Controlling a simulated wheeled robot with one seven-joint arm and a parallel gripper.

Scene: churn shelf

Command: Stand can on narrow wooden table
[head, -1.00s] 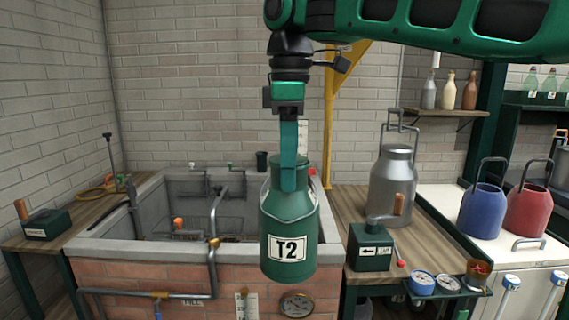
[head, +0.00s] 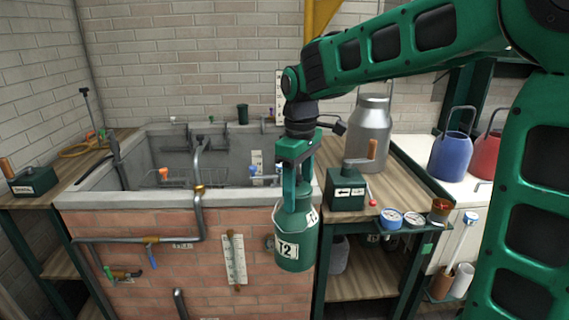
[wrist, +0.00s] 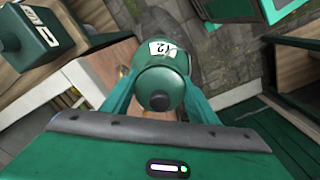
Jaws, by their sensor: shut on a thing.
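My gripper (head: 296,196) is shut on the neck of a green can (head: 294,250) with a white label reading "T2". The can hangs nearly upright, slightly tilted, in front of the brick sink's right corner. In the wrist view the can (wrist: 163,82) shows from above between the fingers, its dark round knob toward me. One wooden table (head: 345,207) stands right of the sink, with a tall grey metal can (head: 367,140) and a green lever box (head: 346,190) on it. Another wooden-topped table (head: 68,172) stands left of the sink. I cannot tell which is meant.
The stone-rimmed brick sink (head: 165,225) fills the middle, with pipes on its front. A blue can (head: 449,155) and a red can (head: 486,158) stand on a white counter at right.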

